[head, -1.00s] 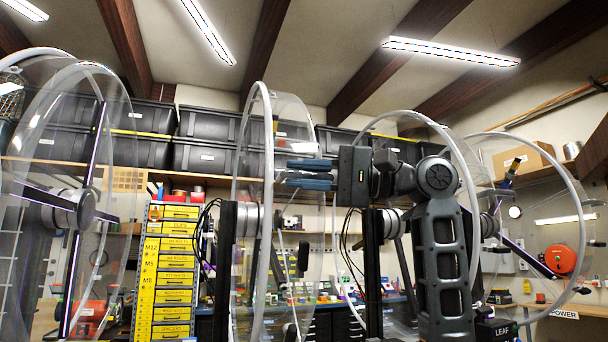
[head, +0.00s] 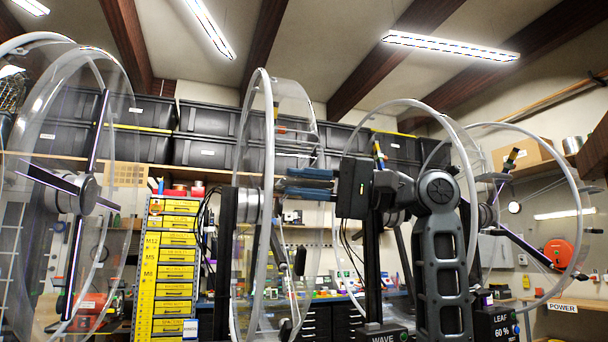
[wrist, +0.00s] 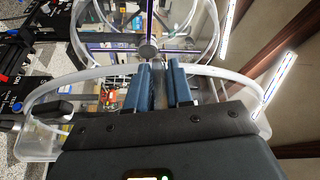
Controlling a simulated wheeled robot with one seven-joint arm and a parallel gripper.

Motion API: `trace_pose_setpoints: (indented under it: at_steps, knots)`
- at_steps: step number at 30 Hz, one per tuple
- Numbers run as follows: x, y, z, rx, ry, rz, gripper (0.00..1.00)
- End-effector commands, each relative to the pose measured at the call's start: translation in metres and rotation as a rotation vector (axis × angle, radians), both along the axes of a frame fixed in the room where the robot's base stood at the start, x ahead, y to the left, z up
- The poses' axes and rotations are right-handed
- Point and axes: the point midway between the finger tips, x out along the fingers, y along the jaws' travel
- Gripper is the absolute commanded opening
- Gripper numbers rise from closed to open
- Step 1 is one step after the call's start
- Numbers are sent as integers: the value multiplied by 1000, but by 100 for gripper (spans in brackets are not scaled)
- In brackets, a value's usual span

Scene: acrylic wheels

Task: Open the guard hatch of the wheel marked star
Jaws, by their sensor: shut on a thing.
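The middle wheel is a large clear disc with a pale rim (head: 268,130), seen nearly edge-on in the head view. A clear curved guard (head: 308,115) stands along its right side, with a black handle-like piece (head: 301,261) lower down. No star mark shows; this wheel's label is hidden. My gripper (head: 282,183) reaches left at hub height, its blue fingers against the guard side. In the wrist view my gripper (wrist: 162,78) has its fingers slightly apart, shut on a thin clear part that is hard to see. A black handle-like piece (wrist: 52,109) is left of the fingers.
Another large clear wheel (head: 45,130) stands at left. Two more stand at right, near signs reading WAVE (head: 383,338) and LEAF (head: 501,328); my arm partly covers them. A yellow drawer cabinet (head: 170,265) and shelves of black bins (head: 205,152) are behind.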

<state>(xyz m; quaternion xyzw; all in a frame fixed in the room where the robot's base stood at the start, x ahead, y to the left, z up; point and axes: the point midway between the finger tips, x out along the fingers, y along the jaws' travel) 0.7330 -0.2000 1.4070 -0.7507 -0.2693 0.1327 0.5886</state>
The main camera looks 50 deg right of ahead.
Motion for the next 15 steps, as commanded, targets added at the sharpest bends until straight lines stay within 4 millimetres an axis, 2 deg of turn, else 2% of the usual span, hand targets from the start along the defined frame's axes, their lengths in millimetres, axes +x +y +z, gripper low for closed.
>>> trace_pose_setpoints:
  at_steps: [1, 8, 15]
  knots:
    - [1, -1, -24, -8, -23, 2, 0]
    - [10, -7, -92, -95, -153, 2, 0]
    - [29, -20, -161, -189, -293, 3, 0]
